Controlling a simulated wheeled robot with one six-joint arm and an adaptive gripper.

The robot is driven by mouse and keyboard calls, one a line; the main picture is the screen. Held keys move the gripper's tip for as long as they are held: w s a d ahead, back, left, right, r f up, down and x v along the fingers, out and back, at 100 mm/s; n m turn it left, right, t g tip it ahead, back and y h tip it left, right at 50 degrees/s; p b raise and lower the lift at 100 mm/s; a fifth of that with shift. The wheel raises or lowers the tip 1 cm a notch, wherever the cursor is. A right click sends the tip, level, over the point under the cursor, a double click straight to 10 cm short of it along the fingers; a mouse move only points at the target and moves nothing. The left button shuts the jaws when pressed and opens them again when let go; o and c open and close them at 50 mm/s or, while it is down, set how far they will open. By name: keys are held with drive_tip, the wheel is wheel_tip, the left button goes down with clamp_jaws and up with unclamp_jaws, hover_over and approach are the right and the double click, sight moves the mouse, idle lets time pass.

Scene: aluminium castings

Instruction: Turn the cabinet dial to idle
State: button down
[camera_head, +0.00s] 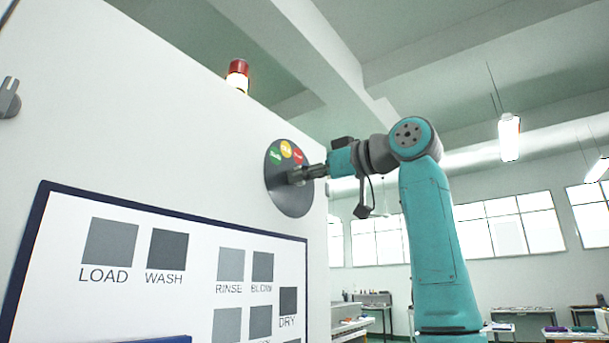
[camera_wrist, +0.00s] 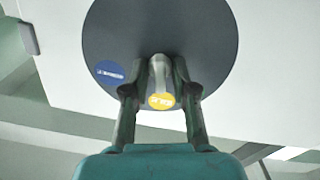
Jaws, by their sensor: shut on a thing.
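The cabinet dial is a dark grey round plate (camera_head: 289,200) on the white cabinet wall (camera_head: 200,150). In the head view, green, yellow and red labels sit along its upper edge. In the wrist view, the plate (camera_wrist: 160,25) shows a yellow label (camera_wrist: 161,102) and a blue label (camera_wrist: 109,72); their print is too small to read surely. My gripper (camera_head: 299,175) is at the plate's middle. In the wrist view my gripper (camera_wrist: 156,72) is shut on the pale grey knob (camera_wrist: 160,68), one finger on each side. The knob's pointing direction is unclear, and the fingers hide part of the plate.
A sign board (camera_head: 180,220) with LOAD, WASH, RINSE, BLOW and DRY squares is on the cabinet, below left of the dial. A red and white beacon (camera_head: 238,75) stands on top. A grey fitting (camera_head: 9,98) is at far left. Tables stand beyond, at right.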

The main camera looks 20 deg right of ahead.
drive_tip(key=c, duration=1.2)
unclamp_jaws()
drive_tip(key=shift+d, duration=0.1)
drive_tip(key=v, duration=1.2)
